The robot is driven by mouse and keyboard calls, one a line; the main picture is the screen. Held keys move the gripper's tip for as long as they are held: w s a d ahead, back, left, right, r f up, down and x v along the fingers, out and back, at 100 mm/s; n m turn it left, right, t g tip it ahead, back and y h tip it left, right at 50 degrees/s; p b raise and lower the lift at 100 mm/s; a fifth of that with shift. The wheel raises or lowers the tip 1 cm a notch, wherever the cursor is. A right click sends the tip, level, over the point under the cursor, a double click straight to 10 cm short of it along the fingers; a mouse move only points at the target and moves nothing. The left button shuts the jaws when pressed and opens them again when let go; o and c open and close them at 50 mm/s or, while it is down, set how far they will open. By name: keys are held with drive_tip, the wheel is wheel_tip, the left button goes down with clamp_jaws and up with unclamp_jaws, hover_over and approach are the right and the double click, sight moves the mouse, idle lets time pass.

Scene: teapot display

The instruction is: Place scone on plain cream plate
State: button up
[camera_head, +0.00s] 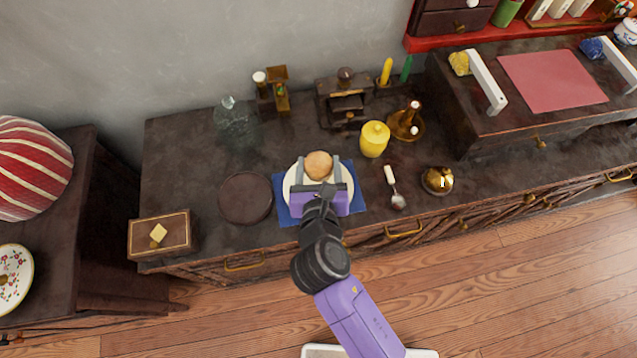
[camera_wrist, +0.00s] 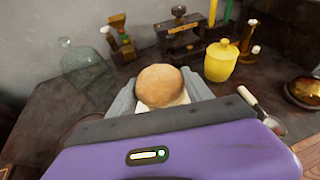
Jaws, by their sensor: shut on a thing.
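The scone (camera_head: 319,165) is a round golden-brown bun. It also shows in the wrist view (camera_wrist: 159,86). My gripper (camera_head: 319,170) is shut on the scone, with one grey finger on each side of it. The plain cream plate (camera_head: 292,186) lies on a blue cloth on the dark counter, right under my gripper and the scone. In the wrist view a pale patch of the plate shows just below the scone. I cannot tell whether the scone touches the plate. My purple gripper body hides the near part of the plate.
A dark round plate (camera_head: 245,198) lies left of the blue cloth (camera_head: 283,208). A yellow jar (camera_head: 374,139) stands behind to the right, and a scoop (camera_head: 393,187) and brass pot (camera_head: 437,180) lie further right. A glass bottle (camera_head: 236,122), wooden grinder (camera_head: 344,100) and candles stand at the back.

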wheel_tip(320, 180, down, 9)
drive_tip(key=shift+r+b, duration=0.1)
drive_tip(key=shift+b, duration=0.95)
drive_tip(key=o, duration=1.4)
drive_tip(key=shift+s, duration=0.1)
drive_tip(key=v, duration=1.1)
drive_tip(key=shift+s+r+p, duration=0.15)
drive_tip(key=shift+s+p, duration=0.15)
drive_tip(key=shift+s, duration=0.05)
